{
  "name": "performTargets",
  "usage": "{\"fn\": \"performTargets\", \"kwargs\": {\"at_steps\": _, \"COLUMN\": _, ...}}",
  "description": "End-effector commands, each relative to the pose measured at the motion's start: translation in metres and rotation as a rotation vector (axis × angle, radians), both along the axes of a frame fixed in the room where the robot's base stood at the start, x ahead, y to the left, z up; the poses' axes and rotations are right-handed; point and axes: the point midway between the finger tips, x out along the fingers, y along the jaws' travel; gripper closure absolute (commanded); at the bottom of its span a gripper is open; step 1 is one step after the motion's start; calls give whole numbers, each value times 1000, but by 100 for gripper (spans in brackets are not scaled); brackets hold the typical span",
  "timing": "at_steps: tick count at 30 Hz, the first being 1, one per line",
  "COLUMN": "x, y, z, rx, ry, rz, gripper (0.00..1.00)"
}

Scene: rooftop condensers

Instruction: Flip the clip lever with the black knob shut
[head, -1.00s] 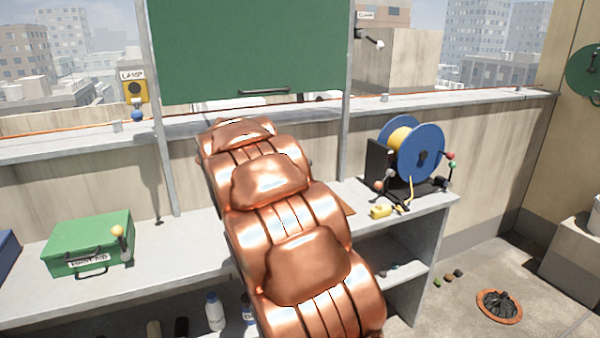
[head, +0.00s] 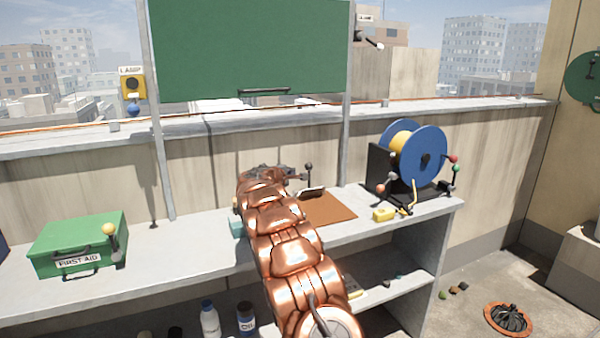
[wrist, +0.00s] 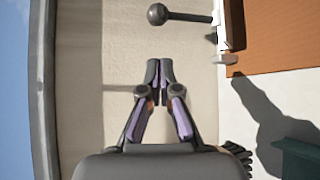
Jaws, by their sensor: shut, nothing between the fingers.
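The black knob (head: 308,167) stands up on its thin lever above the metal clip (head: 312,192) at the back edge of a brown clipboard (head: 330,209) on the bench. In the wrist view the knob (wrist: 157,14) is at the top, its lever running right to the clip (wrist: 226,42) beside the brown board (wrist: 280,35). My gripper (wrist: 159,73) is shut and empty, its fingertips apart from the knob and below it in that picture. In the head view my gripper (head: 290,173) is just left of the knob, partly hidden by my arm.
A teal object (head: 237,228) is left of the clipboard, partly hidden by my arm. A blue cable reel (head: 425,155) with several knobbed levers stands right. A green first-aid box (head: 78,245) with a yellow-knobbed lever is left. A wall stands behind the bench.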

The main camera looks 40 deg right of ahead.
Motion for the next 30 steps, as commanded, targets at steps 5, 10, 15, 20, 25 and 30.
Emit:
{"fn": "performTargets", "kwargs": {"at_steps": 5, "x": 0, "y": 0, "z": 1, "rx": -2, "ry": -1, "rz": 0, "gripper": 100}}
{"fn": "performTargets", "kwargs": {"at_steps": 10, "x": 0, "y": -1, "z": 1, "rx": 0, "ry": -1, "rz": 0, "gripper": 100}}
{"fn": "performTargets", "kwargs": {"at_steps": 15, "x": 3, "y": -6, "z": 1, "rx": 0, "ry": -3, "rz": 0, "gripper": 100}}
{"fn": "performTargets", "kwargs": {"at_steps": 20, "x": 9, "y": -16, "z": 0, "rx": 0, "ry": -5, "rz": 1, "gripper": 100}}
{"fn": "performTargets", "kwargs": {"at_steps": 25, "x": 14, "y": -28, "z": -4, "rx": 1, "ry": -3, "rz": -1, "gripper": 100}}
{"fn": "performTargets", "kwargs": {"at_steps": 30, "x": 20, "y": -39, "z": -7, "rx": 1, "ry": -2, "rz": 1, "gripper": 100}}
